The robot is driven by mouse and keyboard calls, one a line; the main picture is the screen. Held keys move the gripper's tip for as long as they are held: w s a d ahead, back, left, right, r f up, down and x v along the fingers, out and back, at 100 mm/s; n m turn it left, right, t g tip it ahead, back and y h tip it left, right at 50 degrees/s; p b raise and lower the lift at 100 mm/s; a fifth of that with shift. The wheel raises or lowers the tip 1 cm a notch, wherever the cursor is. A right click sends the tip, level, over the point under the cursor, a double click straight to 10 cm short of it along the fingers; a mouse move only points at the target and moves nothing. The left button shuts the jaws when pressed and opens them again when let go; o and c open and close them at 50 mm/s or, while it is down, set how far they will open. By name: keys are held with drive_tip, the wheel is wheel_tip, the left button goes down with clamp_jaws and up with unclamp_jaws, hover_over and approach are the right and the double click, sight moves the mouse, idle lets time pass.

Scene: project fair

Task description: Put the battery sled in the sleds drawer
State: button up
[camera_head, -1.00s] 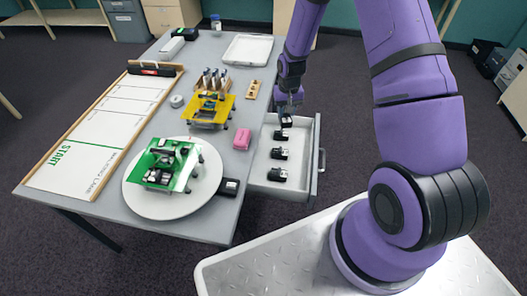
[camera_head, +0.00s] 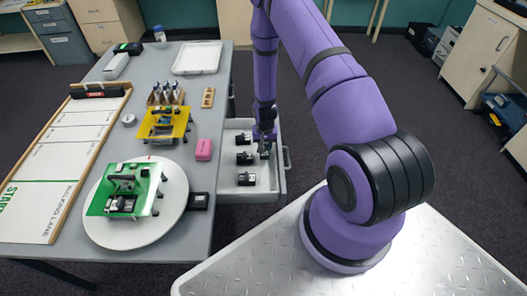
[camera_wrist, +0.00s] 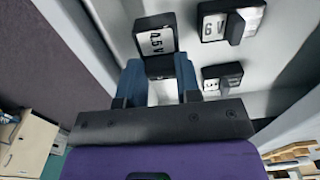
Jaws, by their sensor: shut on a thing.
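My gripper (camera_head: 265,148) is low inside the open sleds drawer (camera_head: 267,188), near its front, right of the sleds there. In the wrist view its two fingers (camera_wrist: 158,84) are shut on a black battery sled (camera_wrist: 155,38) with a white label that seems to read 4.5 V. I cannot tell whether this sled touches the drawer floor. Other sleds lie in the drawer: a far one (camera_head: 243,138), a middle one (camera_head: 245,158) and a near one (camera_head: 246,179). The wrist view shows a 6 V sled (camera_wrist: 228,22) and another one (camera_wrist: 222,78) beside the held sled.
The grey table (camera_head: 190,95) stands left of the drawer. It bears a white turntable (camera_head: 160,215) with a green walker, a yellow walker (camera_head: 164,124), a pink block (camera_head: 204,149), a black box (camera_head: 199,201) and a white tray (camera_head: 197,58). The drawer's front right floor looks bare.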

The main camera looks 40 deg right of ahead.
sight(265, 151)
drive_tip(key=shift+f, duration=1.85)
drive_tip(key=shift+f, duration=0.15)
drive_tip(key=o, duration=1)
drive_tip(key=shift+c, duration=0.2)
